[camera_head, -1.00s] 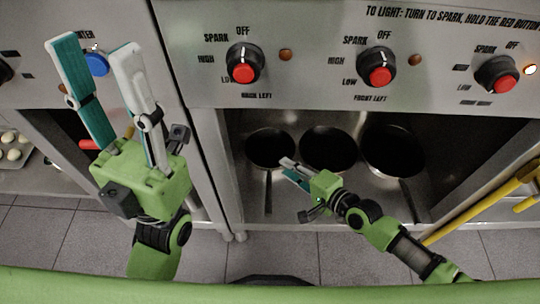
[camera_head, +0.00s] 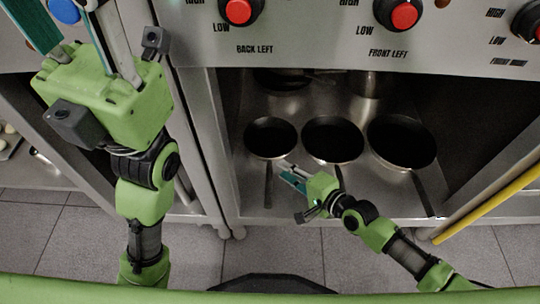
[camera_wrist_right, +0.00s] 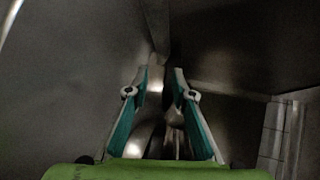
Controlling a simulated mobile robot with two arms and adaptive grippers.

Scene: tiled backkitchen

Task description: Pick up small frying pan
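Three dark round frying pans stand in a row on the steel shelf under the stove. The left pan (camera_head: 270,138) looks smallest, and its handle (camera_head: 268,185) points toward me. The middle pan (camera_head: 333,140) and the right pan (camera_head: 401,142) look larger. My right gripper (camera_head: 287,171) is at the shelf, just in front of the gap between the left and middle pans, right of the left pan's handle. Its fingers (camera_wrist_right: 160,78) are apart in the right wrist view; nothing is clearly held. My left gripper (camera_head: 72,32) is open and empty before the left panel, its tips cut off.
The stove panel with red knobs (camera_head: 404,14) overhangs the shelf. More cookware (camera_head: 282,80) stands dimly at the back. A steel post (camera_head: 205,150) bounds the opening on the left, and a yellow bar (camera_head: 490,207) is on the right.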

